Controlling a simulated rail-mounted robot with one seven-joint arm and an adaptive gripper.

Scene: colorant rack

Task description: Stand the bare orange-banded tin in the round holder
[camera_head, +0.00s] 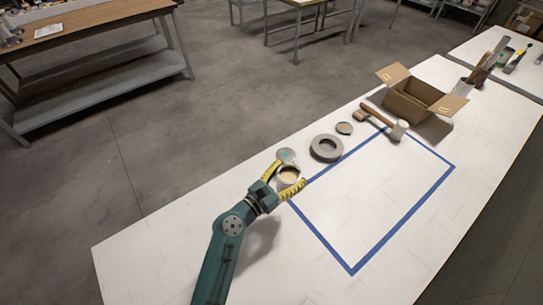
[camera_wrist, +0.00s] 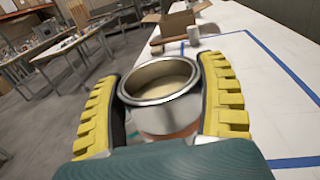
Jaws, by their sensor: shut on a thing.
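The orange-banded tin (camera_head: 289,174) is an open-topped silver can with pale beige contents. In the wrist view the tin (camera_wrist: 163,92) stands roughly upright between my yellow fingers, with part of its orange band showing low down. My gripper (camera_head: 290,183) is shut on its sides, near the table's far edge. Whether the tin's base touches the table is hidden.
A small greenish round piece (camera_head: 286,155) lies just beyond the held tin. Another small round piece (camera_head: 344,128) lies past the holder. A mallet (camera_head: 382,119) and an open cardboard box (camera_head: 411,103) are farther right. The blue-taped rectangle (camera_head: 353,272) is clear inside.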

